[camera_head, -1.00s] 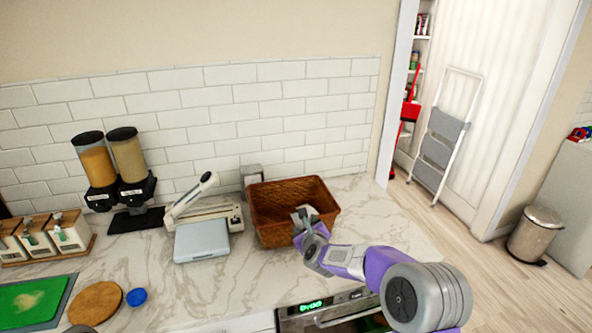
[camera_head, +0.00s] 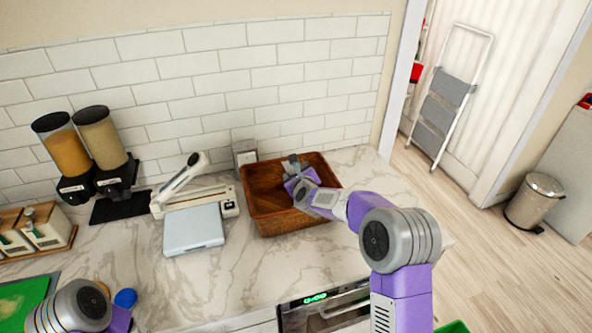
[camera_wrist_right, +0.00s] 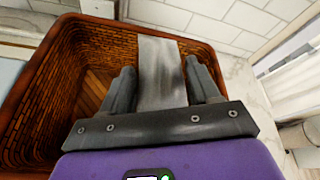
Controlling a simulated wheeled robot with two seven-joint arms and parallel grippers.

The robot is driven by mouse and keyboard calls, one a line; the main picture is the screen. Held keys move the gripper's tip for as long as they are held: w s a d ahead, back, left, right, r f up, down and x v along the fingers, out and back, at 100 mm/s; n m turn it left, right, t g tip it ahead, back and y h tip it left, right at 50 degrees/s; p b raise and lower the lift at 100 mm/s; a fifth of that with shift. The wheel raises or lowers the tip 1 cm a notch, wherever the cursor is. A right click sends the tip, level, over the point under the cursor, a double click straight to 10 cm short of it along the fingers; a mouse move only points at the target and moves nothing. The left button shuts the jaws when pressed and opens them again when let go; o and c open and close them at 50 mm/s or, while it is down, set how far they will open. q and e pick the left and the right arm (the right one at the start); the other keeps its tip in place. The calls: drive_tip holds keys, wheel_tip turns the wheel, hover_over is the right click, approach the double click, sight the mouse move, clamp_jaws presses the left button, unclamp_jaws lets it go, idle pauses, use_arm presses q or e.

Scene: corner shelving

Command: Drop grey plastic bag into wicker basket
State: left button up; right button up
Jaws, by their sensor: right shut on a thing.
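The brown wicker basket (camera_head: 278,224) stands on the marble counter near the tiled wall. My right gripper (camera_head: 293,166) is over the basket's opening, toward its back side. In the right wrist view the gripper (camera_wrist_right: 159,75) is shut on the grey plastic bag (camera_wrist_right: 161,62), a flat grey strip between the two fingers. The basket's woven wall (camera_wrist_right: 38,85) and its floor show below and to the left of the bag there. In the head view the bag is mostly hidden by the gripper. My left forearm shows at the lower left, but its gripper is out of view.
A light blue scale-like box (camera_head: 195,230) and a white slicer-like device (camera_head: 180,190) stand left of the basket. Two dispensers (camera_head: 85,150) stand farther left. An oven (camera_head: 325,305) is below the counter's front edge. Bare counter lies right of the basket.

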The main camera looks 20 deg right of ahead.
wheel_tip(320, 180, down, 3)
drive_tip(key=shift+f+b, duration=0.2)
drive_tip(key=shift+b, duration=0.55)
drive_tip(key=o, duration=1.1)
drive_tip(key=shift+r, duration=0.1)
drive_tip(key=shift+b+v, duration=0.3)
drive_tip(key=shift+v, duration=3.4)
